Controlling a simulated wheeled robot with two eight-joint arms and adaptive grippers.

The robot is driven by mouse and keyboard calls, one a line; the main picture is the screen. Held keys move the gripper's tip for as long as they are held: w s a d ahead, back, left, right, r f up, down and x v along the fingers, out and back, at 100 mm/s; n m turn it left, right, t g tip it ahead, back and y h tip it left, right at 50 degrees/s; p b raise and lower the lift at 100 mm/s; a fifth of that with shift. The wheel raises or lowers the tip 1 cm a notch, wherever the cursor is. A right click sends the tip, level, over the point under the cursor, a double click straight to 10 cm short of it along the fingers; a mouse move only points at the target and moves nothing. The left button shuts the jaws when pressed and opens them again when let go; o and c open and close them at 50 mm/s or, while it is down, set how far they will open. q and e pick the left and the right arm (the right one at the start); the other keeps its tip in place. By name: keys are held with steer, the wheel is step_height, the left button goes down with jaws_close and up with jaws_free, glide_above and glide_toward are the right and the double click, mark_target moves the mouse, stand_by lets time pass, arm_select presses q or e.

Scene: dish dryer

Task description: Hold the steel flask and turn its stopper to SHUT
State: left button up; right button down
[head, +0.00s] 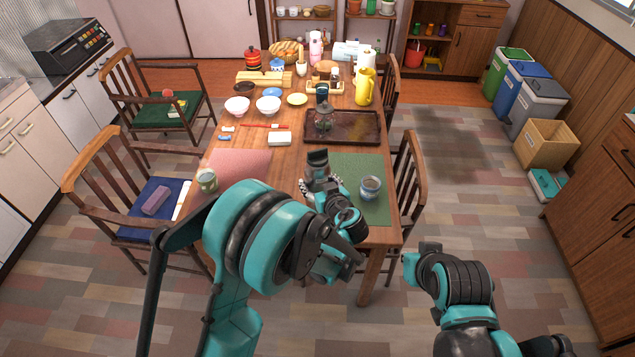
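The steel flask (318,172) is at the near part of the table, with a black stopper (317,156) on top. My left gripper (318,186) is at the flask's lower part, its dark fingers on either side, and looks shut on it. The fingers and wrist hide the flask's base, so I cannot tell whether it touches the table. The stopper's setting is too small to read. My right arm is folded at the lower right, away from the table, and I cannot make out its gripper.
A blue-grey cup (370,187) on the green mat (372,211) is close right of the flask. Left are a pink mat (240,163) and another cup (207,180). Behind is a dark tray (362,128) with a glass vessel (323,118). Chairs flank the table.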

arm_select(q)
steer(key=shift+a, duration=0.1)
stand_by(0.3)
steer(key=w+a+b, duration=0.1)
steer(key=w+a, duration=0.5)
steer(key=a, duration=0.3)
steer(key=shift+a, duration=0.4)
stand_by(0.5)
step_height(320, 180, down, 10)
steer(key=b, duration=0.5)
steer(key=shift+b, duration=0.3)
stand_by(0.8)
steer(key=shift+f, duration=0.45)
stand_by(0.6)
